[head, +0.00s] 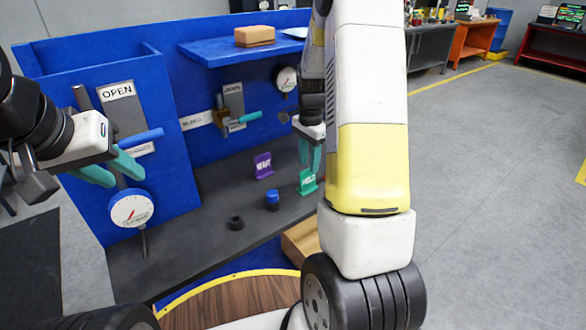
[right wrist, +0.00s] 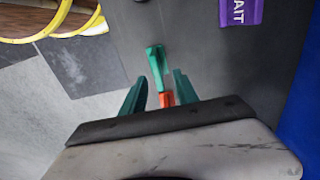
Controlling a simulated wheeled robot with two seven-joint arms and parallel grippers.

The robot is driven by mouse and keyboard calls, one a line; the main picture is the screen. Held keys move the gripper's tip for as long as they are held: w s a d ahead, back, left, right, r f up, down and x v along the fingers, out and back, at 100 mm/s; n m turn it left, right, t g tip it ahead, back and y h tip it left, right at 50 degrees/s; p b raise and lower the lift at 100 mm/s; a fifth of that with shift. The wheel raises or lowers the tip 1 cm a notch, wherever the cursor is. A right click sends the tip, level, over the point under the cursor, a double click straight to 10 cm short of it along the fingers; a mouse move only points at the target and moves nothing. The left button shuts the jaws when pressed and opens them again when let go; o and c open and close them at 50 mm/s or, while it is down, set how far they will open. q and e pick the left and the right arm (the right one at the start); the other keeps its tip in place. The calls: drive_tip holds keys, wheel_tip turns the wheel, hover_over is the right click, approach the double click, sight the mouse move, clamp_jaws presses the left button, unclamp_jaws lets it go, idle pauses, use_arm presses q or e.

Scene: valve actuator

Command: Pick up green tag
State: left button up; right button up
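The green tag (head: 308,182) stands upright on the dark shelf, directly below my right gripper (head: 311,155). In the right wrist view the green tag (right wrist: 155,62) shows edge-on, just beyond and between the spread green fingers of my right gripper (right wrist: 160,92). The fingers are apart on either side; I cannot tell whether they touch the tag. A small orange piece (right wrist: 166,99) shows between the fingers. My left gripper (head: 112,172) is open and empty, in front of the left blue panel near a blue-handled lever.
A purple WAIT tag (head: 263,165) stands left of the green tag. A blue knob (head: 272,200) and a black ring (head: 236,222) are on the shelf nearer me. Gauges and lever valves are on the blue panels behind. A cardboard box (head: 255,36) sits on the upper blue shelf.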

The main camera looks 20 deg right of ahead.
sight(307, 188)
drive_tip(key=f, duration=0.7)
drive_tip(key=shift+s+a, duration=0.2)
drive_tip(key=shift+s, duration=0.05)
clamp_jaws()
